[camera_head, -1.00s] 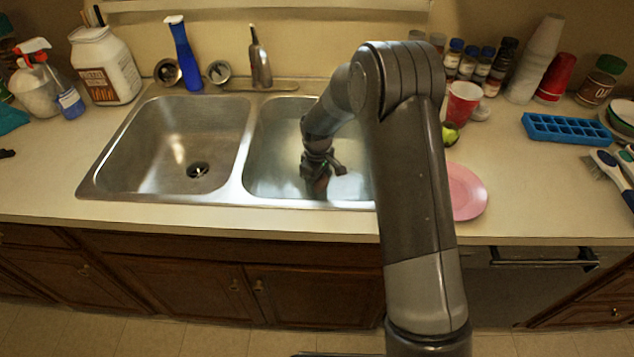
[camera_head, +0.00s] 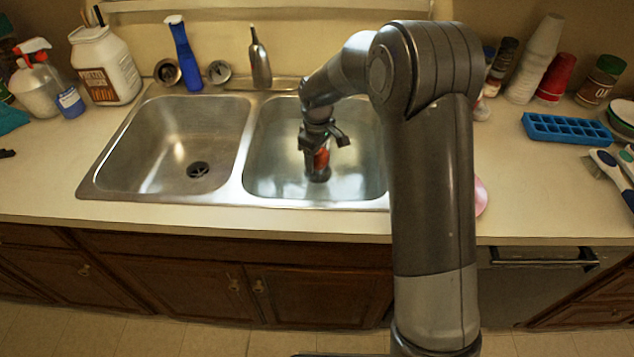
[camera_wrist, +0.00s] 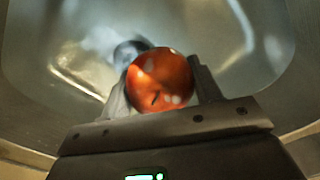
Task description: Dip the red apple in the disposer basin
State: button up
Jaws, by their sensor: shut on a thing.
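The red apple (camera_wrist: 163,80) is between the fingers of my gripper (camera_wrist: 160,92), and it shows as a small red patch in the head view (camera_head: 321,158). My gripper (camera_head: 320,150) is shut on it and points down inside the right basin (camera_head: 268,165). The apple hangs over that basin, close to its drain (camera_head: 319,175); the height above the floor is hard to judge. The left basin (camera_head: 165,150) is empty and shows a dark drain (camera_head: 198,170). I cannot tell from the drains alone which basin has the disposer.
A metal divider (camera_head: 240,150) separates the basins. A blue ice tray (camera_head: 567,129), cups and jars are on the right counter. My arm mostly hides a pink plate (camera_head: 481,196).

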jog(key=shift+r, duration=4.45)
jog(key=shift+d, duration=0.1)
